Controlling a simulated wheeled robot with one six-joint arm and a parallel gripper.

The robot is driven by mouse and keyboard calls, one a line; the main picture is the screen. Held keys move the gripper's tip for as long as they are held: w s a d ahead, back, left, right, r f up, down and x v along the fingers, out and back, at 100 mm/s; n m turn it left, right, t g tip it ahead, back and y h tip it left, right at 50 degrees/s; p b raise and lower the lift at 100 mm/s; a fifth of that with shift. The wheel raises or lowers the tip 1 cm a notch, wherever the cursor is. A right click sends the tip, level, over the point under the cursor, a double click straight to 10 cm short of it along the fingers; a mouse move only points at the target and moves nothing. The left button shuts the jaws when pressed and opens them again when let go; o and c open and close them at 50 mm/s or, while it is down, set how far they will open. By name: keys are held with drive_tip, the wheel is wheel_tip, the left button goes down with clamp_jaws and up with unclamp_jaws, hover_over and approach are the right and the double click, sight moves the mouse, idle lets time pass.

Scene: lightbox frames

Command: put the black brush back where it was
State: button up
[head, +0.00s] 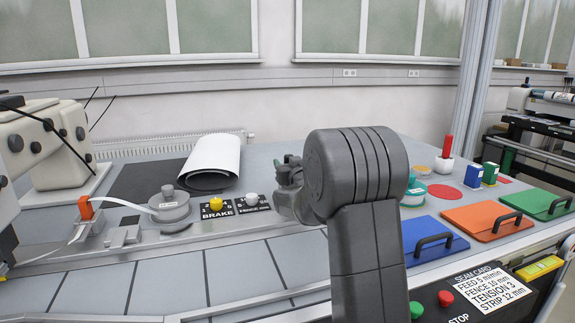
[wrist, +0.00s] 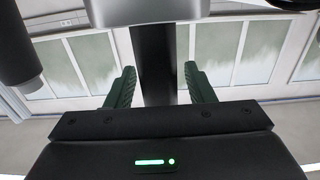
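I cannot make out the black brush in either view. My gripper (head: 289,172) is partly hidden behind my own dark grey arm in the head view, raised above the bench. In the wrist view my gripper (wrist: 160,75) has its two green ribbed fingers well apart. A dark upright bar shows between them in the picture, with a gap on each side. I cannot tell what it is or how far away, and nothing is seen clamped. A black mat (head: 140,183) lies on the bench, with a curled white sheet (head: 212,160) at its right.
The bench holds a grey lidded pot (head: 171,205), a BRAKE box (head: 222,208), blue (head: 433,243), orange (head: 484,219) and green (head: 540,203) handled panels, and a red-topped holder (head: 445,155). A pale machine (head: 50,140) stands at left. The front left bench strip is clear.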

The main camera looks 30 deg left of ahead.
drive_tip(key=b+v, duration=0.1)
drive_tip(key=v, duration=1.1)
drive_tip(key=shift+r, duration=0.15)
drive_tip(key=shift+c, duration=0.4)
